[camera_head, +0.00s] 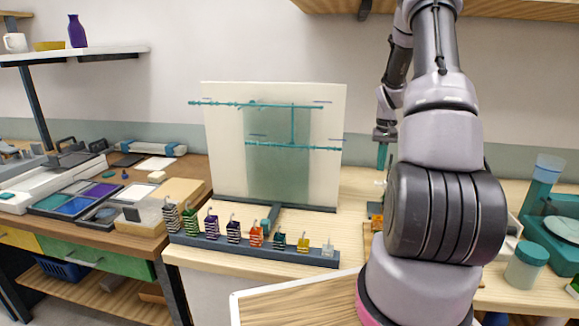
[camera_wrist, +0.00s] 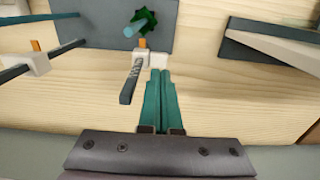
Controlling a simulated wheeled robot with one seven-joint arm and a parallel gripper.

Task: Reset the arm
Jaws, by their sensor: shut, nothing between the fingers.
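My gripper (camera_head: 382,158) hangs to the right of the upright white panel, over the wooden bench, with my arm filling the right side of the head view. In the wrist view its two teal fingers (camera_wrist: 161,75) lie side by side, shut with nothing between them. Their tips appear near a small white block (camera_wrist: 156,58) with an orange piece; I cannot tell whether they touch. The white panel (camera_head: 222,150) carries teal rods (camera_head: 293,147) in front of a green-tinted area. My arm hides part of the bench.
A dark rack (camera_head: 215,247) with several coloured, striped pieces stands at the bench front. A grey plate (camera_wrist: 95,30) with a green knob (camera_wrist: 144,20) lies ahead of the fingers. A teal-lidded jar (camera_head: 526,266) stands at right. Bare wood shows right of the fingers.

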